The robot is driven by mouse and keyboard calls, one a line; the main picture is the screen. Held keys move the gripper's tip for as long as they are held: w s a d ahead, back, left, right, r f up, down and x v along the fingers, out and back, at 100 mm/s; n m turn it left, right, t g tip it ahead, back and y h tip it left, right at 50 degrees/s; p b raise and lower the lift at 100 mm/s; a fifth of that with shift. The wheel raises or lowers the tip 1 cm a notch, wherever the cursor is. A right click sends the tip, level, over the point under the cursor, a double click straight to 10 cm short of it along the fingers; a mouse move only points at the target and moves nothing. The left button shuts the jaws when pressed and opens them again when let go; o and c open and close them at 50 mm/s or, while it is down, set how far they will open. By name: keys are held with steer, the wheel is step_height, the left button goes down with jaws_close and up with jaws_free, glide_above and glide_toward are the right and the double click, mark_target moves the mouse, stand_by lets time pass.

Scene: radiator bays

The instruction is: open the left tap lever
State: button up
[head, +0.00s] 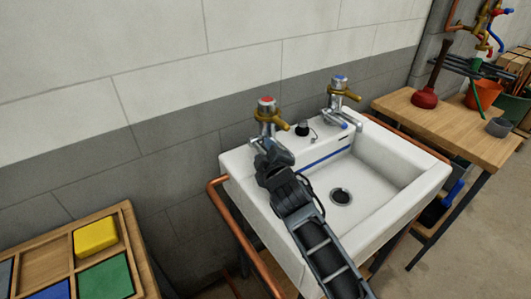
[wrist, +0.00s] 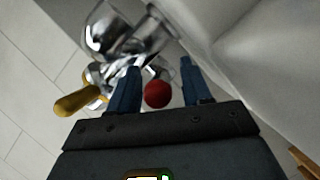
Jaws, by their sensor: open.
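The left tap (head: 267,122) is chrome with a red cap and stands at the back left of the white sink. Its brass lever (head: 274,117) points to the right and toward the front in the head view. In the wrist view the brass lever (wrist: 80,102) lies left of the fingers, outside them. My gripper (head: 268,150) is just below and in front of this tap, and hides part of its spout. In the wrist view my gripper (wrist: 160,66) is open, with chrome tap parts beyond the tips and a round red part (wrist: 157,94) showing between the fingers.
The right tap (head: 340,88) has a blue cap and a brass lever. The white sink basin (head: 385,185) is empty, with a drain. A copper pipe (head: 240,235) runs along the sink's left side. A wooden table (head: 450,125) with a red plunger (head: 425,98) stands right.

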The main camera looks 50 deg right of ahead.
jaws_close()
stand_by(0.3)
